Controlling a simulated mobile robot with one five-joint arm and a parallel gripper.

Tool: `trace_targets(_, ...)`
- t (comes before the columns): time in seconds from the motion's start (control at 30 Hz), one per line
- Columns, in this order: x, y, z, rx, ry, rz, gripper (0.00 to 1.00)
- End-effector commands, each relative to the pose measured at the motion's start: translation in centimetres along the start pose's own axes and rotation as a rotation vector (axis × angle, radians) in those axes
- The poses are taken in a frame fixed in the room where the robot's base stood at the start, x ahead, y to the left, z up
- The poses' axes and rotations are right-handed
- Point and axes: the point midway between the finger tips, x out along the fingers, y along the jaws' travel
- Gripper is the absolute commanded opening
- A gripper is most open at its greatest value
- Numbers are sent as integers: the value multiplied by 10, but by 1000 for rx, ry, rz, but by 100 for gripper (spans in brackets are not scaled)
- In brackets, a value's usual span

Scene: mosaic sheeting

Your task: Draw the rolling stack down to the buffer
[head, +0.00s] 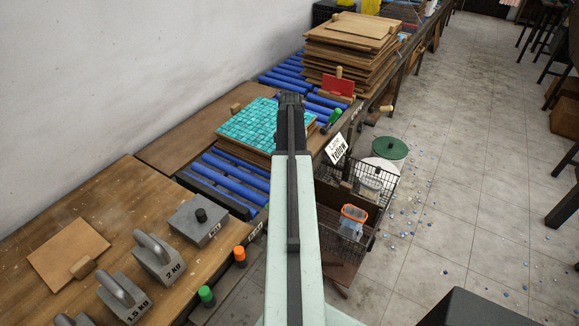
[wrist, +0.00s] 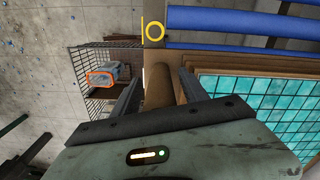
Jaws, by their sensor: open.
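The stack of boards topped with teal mosaic sheet (head: 245,122) lies on the blue rollers (head: 235,172); it also fills the right of the wrist view (wrist: 262,98). My gripper (head: 291,97) reaches past its right side in the head view and hides part of it. In the wrist view my gripper (wrist: 160,88) is open, with a round wooden handle (wrist: 158,86) between its fingers and gaps beside it. I cannot tell how the handle joins the stack. A dark bar (head: 214,194), perhaps the buffer, crosses the near end of the rollers; bare rollers separate it from the stack.
A red plate (head: 338,86) and a taller wooden stack (head: 350,48) stand beyond. Grey weights (head: 158,258) and a knobbed grey block (head: 199,220) sit on the near bench. A wire basket (head: 365,185) and green-lidded bin (head: 389,150) stand right of the rollers.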

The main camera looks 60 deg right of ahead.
Motion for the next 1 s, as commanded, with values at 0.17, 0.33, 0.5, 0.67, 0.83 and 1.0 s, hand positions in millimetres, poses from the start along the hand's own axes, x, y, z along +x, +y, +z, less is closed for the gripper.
trace_targets(0.17, 1, 0, 0, -1, 0, 0, 52)
trace_targets(0.33, 1, -1, 0, -1, 0, 0, 24)
trace_targets(0.5, 1, -1, 0, -1, 0, 0, 0)
trace_targets(0.67, 1, -1, 0, -2, 0, 0, 0)
trace_targets(0.83, 1, -1, 0, -2, 0, 0, 0)
trace_targets(1.0, 1, -1, 1, -2, 0, 0, 0)
